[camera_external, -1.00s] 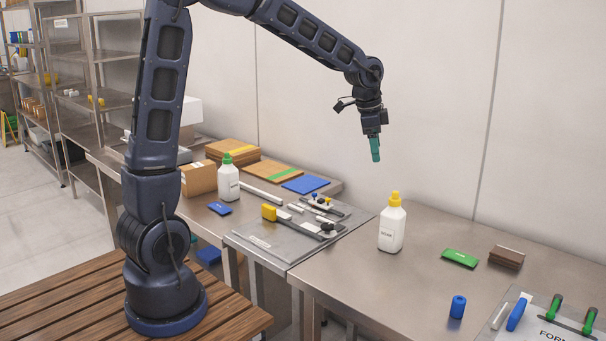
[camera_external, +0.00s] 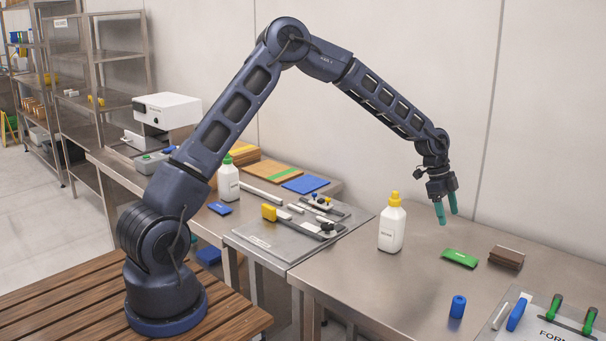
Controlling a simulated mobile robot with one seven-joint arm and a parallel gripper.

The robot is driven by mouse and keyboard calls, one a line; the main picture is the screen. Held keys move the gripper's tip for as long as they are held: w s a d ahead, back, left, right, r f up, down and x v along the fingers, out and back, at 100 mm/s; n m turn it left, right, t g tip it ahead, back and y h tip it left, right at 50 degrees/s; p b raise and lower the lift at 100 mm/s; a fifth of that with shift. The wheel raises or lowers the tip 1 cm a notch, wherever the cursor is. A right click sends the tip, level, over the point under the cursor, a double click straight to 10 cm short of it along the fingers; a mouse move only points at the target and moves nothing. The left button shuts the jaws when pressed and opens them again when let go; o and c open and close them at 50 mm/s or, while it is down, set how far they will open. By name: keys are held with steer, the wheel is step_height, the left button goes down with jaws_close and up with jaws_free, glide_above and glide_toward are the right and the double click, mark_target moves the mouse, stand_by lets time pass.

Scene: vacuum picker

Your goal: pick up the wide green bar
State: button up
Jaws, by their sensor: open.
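The wide green bar (camera_external: 460,258) lies flat on the steel table, right of the white bottle with the yellow cap. It looks like a short, flat green block with a small pale mark. My gripper (camera_external: 447,218) is above the table, over and slightly left of the green bar, with a clear gap below it. Its two teal fingers point down and stand apart, with nothing between them.
A white bottle (camera_external: 392,228) stands left of the bar. A brown block (camera_external: 506,257) lies close to its right. The table between is bare.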

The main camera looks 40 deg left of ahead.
mark_target(460, 255)
steer(key=shift+d+x, duration=0.2)
steer(key=shift+x, duration=2.9)
steer(key=shift+d+x, duration=0.2)
steer(key=shift+x, duration=2.9)
steer(key=shift+r, duration=0.15)
steer(key=c, duration=1.1)
steer(key=shift+r, duration=0.1)
